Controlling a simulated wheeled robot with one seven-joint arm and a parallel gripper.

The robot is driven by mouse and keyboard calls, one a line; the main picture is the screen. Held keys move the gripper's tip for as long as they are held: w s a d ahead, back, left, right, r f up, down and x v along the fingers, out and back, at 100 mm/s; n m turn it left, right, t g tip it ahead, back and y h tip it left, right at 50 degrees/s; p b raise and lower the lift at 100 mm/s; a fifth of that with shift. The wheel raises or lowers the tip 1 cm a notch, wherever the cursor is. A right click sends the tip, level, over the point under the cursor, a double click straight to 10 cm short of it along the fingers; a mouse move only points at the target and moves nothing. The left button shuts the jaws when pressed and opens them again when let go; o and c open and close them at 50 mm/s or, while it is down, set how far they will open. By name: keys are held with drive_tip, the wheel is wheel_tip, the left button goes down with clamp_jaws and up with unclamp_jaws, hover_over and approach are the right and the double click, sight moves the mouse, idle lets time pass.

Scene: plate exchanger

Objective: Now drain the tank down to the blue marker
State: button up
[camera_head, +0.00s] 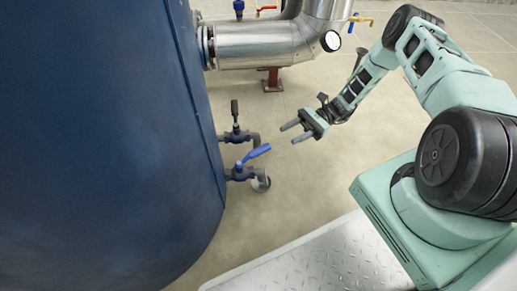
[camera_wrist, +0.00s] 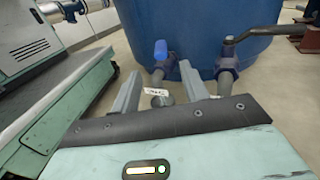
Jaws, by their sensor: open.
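The large blue tank (camera_head: 110,140) fills the left of the head view and stands at the back of the wrist view (camera_wrist: 200,20). Low on its side are two valves. The nearer has a blue lever (camera_head: 257,153) pointing out from the tank, with a down-turned outlet (camera_head: 262,183). The other has an upright black lever (camera_head: 235,110). My gripper (camera_head: 289,133) is open and empty, to the right of both valves and apart from them. In the wrist view the blue lever (camera_wrist: 160,50) shows between my fingertips, the black lever (camera_wrist: 255,31) at right. I see no level marker.
A thick metal pipe (camera_head: 250,45) with a round gauge (camera_head: 331,41) runs out behind the valves. A red handle (camera_head: 267,9) and a yellow handle (camera_head: 361,19) are farther back. A small white tag (camera_wrist: 157,92) shows near the outlet. The floor around the valves is clear.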

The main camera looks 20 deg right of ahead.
sight(250, 154)
drive_tip(key=a+b, duration=0.1)
drive_tip(key=a, duration=0.3)
drive_tip(key=s+a+b, duration=0.1)
drive_tip(key=a+b, duration=0.1)
drive_tip(key=a, duration=0.2)
drive_tip(key=a+b, duration=0.1)
drive_tip(key=a, duration=0.3)
drive_tip(key=shift+s+a+f+b, duration=0.1)
drive_tip(key=shift+s+a+b, duration=0.2)
drive_tip(key=shift+b, duration=0.05)
drive_tip(key=shift+s+a, duration=0.1)
drive_tip(key=shift+a, duration=0.5)
clamp_jaws()
drive_tip(key=shift+d, duration=0.1)
